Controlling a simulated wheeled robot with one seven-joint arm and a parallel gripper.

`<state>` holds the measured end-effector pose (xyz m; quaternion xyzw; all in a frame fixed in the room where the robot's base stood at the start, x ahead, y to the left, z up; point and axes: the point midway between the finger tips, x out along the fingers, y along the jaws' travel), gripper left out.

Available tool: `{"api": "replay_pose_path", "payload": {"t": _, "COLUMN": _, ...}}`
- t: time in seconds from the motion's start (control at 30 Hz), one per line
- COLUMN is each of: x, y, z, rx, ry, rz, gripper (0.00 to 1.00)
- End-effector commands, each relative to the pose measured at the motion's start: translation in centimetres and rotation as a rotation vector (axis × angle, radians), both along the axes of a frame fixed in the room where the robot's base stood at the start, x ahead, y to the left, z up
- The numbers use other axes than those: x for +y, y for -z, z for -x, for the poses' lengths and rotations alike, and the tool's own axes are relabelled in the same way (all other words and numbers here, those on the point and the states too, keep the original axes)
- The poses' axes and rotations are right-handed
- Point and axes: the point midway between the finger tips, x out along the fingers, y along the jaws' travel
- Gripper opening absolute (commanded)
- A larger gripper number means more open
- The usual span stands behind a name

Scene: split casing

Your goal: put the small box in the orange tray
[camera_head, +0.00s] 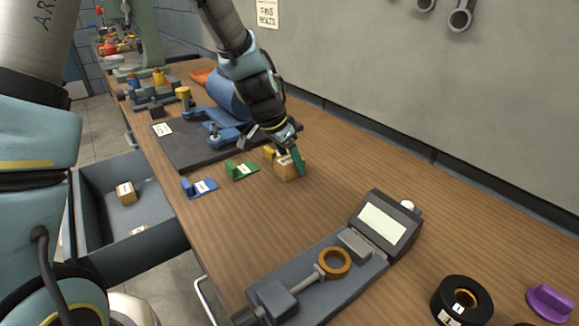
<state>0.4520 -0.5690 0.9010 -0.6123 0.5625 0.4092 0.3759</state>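A small tan box (286,171) with a white label on top sits on the wooden bench right of the blue and green holders. My gripper (291,160) reaches down onto it from above. One teal finger lies along the box's right side; the other finger is not clearly visible, so its grip cannot be told. An orange piece (200,76), possibly the orange tray, shows at the far back, mostly hidden behind the blue cylinder and my arm.
A yellow block (269,152) stands close behind the box. A grey gauge fixture (325,293), black ring (463,302) and purple part (550,302) occupy the front. An open drawer (99,178) at left holds other boxes. The bench along the wall is clear.

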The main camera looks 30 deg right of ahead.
Motion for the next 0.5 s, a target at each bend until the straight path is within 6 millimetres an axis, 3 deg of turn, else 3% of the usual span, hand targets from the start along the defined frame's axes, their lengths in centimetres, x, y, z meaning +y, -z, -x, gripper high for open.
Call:
{"api": "replay_pose_path", "payload": {"t": 0.07, "x": 0.0, "y": -0.01, "z": 0.0, "rx": 0.0, "ry": 0.0, "rz": 0.0, "gripper": 0.54}}
{"api": "replay_pose_path", "payload": {"t": 0.5, "x": 0.01, "y": -0.02, "z": -0.01, "rx": 0.0, "ry": 0.0, "rz": 0.0, "gripper": 0.04}}
